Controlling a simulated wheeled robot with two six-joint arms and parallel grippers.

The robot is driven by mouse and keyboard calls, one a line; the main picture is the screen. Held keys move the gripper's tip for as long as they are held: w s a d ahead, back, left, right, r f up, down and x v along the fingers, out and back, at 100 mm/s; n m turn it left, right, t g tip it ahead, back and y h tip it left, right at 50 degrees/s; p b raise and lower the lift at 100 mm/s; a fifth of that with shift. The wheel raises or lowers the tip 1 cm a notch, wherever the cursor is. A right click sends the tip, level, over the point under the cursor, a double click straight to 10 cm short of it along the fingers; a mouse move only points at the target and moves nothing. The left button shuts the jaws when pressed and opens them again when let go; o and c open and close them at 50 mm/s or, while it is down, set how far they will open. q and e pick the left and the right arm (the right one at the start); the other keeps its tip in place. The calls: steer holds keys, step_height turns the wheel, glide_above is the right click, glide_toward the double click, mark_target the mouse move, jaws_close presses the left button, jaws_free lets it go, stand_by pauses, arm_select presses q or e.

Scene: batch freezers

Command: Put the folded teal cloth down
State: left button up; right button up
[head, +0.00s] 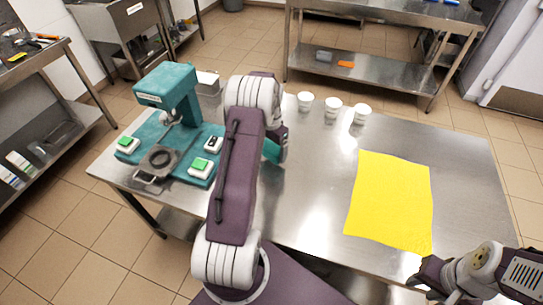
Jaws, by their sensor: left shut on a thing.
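My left gripper (276,146) is shut on the folded teal cloth (271,152), over the left-middle part of the steel table (310,185). Only a small teal part shows, because my own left arm hides the rest. I cannot tell whether the cloth touches the table. My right gripper (425,277) is at the table's front right edge, near the lower corner of the yellow cloth. Whether its fingers are open or shut is unclear.
A teal machine (168,90) with green-topped buttons stands on the table's left. Several white cups (333,104) stand along the back edge. A flat yellow cloth (390,200) covers part of the right side. The steel between the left gripper and the yellow cloth is clear.

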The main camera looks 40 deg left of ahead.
mark_target(271, 157)
arm_select(q)
steer(key=shift+f, duration=2.05)
steer(key=shift+f, duration=0.1)
steer(key=o, duration=1)
steer(key=shift+o, duration=0.2)
step_height(271, 157, up, 12)
steer(key=shift+r, duration=0.2)
steer(key=s+d+r, duration=0.1)
steer(key=s+d, duration=0.2)
steer(key=d, duration=0.4)
steer(key=s+d, duration=0.4)
steer(key=d, duration=0.3)
steer(key=s+d+f+n+t, duration=0.1)
steer(key=s+d, duration=0.6)
steer(key=s, duration=0.3)
steer(key=shift+s+d+f, duration=0.2)
steer(key=shift+s+f, duration=0.05)
steer(key=shift+s, duration=0.1)
